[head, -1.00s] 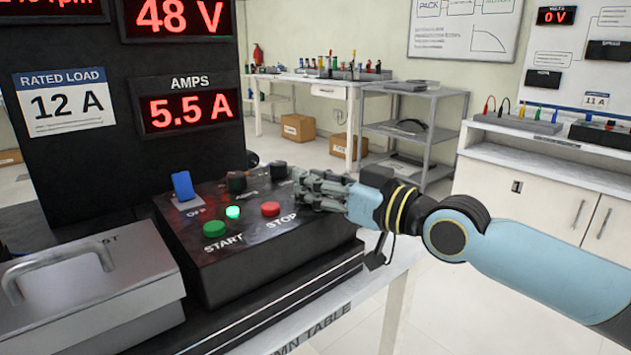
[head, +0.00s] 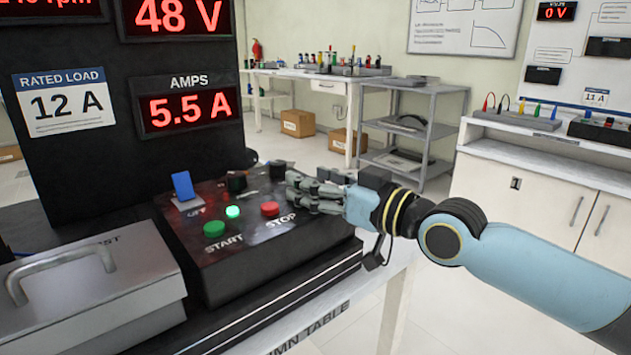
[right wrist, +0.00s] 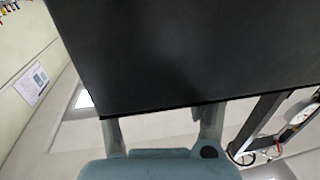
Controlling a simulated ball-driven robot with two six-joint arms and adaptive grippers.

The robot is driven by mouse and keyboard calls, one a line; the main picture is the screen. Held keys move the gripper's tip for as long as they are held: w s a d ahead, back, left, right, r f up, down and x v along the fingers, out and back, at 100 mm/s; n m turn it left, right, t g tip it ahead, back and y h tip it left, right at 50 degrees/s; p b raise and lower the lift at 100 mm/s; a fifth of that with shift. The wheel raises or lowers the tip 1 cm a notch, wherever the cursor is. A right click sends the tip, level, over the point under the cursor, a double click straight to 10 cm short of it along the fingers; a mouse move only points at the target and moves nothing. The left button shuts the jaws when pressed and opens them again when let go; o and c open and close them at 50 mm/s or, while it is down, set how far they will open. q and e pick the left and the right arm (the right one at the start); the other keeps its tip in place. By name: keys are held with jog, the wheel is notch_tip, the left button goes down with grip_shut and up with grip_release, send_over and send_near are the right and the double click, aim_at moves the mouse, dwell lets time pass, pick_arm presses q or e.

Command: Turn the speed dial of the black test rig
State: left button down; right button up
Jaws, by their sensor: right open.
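The black test rig (head: 190,265) has a sloped control panel with two dark knobs at its back edge. One knob (head: 237,182) is left of the other knob (head: 277,171); I cannot read which is the speed dial. My right gripper (head: 291,188) is open, its fingers pointing left at the panel's right edge, just right of and slightly nearer than the right knob. I cannot tell whether it touches the knob. In the right wrist view, the two spread fingers (right wrist: 162,118) reach behind a large dark surface that hides their tips. My left gripper is not in view.
The panel also carries a blue switch (head: 183,186), a green START button (head: 214,229), a lit green lamp (head: 232,212) and a red STOP button (head: 270,209), close to my fingers. A grey metal box (head: 100,285) stands at front left. The display reads 5.5 A (head: 187,109).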

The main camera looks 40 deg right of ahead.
jog(key=shift+r, duration=0.1)
notch_tip(320, 180, up, 10)
jog(key=shift+f, duration=0.1)
dwell(0.4)
jog(key=shift+f, duration=0.1)
dwell(0.4)
